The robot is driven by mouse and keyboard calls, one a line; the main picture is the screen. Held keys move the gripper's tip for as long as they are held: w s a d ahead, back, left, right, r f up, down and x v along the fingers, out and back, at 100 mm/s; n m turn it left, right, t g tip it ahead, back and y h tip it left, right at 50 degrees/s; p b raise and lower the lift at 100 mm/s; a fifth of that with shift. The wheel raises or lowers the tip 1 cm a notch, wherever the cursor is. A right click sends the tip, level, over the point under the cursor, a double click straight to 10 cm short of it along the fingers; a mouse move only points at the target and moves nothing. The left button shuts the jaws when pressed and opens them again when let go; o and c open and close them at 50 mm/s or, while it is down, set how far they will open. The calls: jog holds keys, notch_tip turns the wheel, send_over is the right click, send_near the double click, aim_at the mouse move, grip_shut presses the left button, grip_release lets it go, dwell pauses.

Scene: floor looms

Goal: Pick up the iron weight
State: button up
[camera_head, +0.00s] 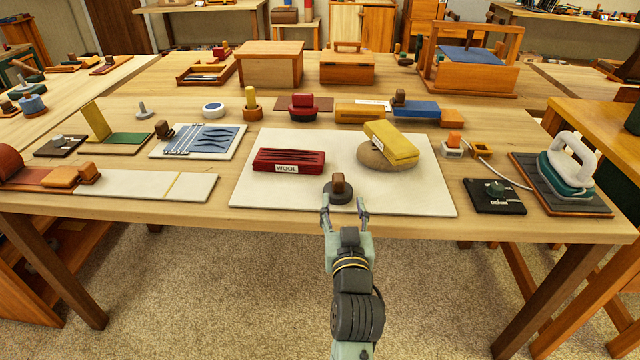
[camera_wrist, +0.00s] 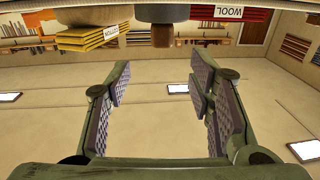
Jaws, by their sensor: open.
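The dark round weight with a brown knob (camera_head: 339,190), which looks like the iron weight, sits upright near the front edge of the white mat (camera_head: 260,195). My gripper (camera_head: 345,204) is open and empty at the table's front edge. Its two fingers point toward the weight, one to each side of its near edge in the picture. The wrist view is upside down. There the weight's dark disc (camera_wrist: 160,13) and knob show at the top, beyond the open fingers (camera_wrist: 160,82), with a gap between. I cannot tell whether a fingertip touches the weight's base.
A red bundle labelled WOOL (camera_head: 289,160) lies behind left of the weight. A yellow stack (camera_head: 392,142) rests on a round stone-like cushion (camera_head: 375,157) behind right. A black plate (camera_head: 494,197) and a teal iron (camera_head: 566,172) stand to the right. The mat beside the weight is clear.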

aim_at(339, 185)
jog(key=w+b, duration=0.1)
jog(key=b, duration=0.4)
jog(key=w+f+b, duration=0.1)
jog(key=b, duration=0.4)
jog(key=shift+w+d, duration=0.1)
jog(key=shift+w, duration=0.25)
jog(key=shift+w+r+p, duration=0.2)
jog(key=shift+w+p, duration=0.05)
jog(key=shift+w, duration=0.3)
jog(key=shift+w+r+p, duration=0.15)
jog(key=shift+w+p, duration=0.05)
jog(key=shift+w, duration=0.35)
jog(key=shift+w+a+f+p, duration=0.1)
jog(key=shift+w+a+p, duration=0.15)
jog(key=shift+w, duration=0.7)
jog(key=shift+w+a+p, duration=0.15)
jog(key=shift+w+a, duration=0.05)
jog(key=shift+w, duration=0.8)
jog(key=shift+w+a+f+p, duration=0.1)
jog(key=shift+w+a+p, duration=0.15)
jog(key=shift+w, duration=0.7)
jog(key=shift+c, duration=0.3)
grip_shut()
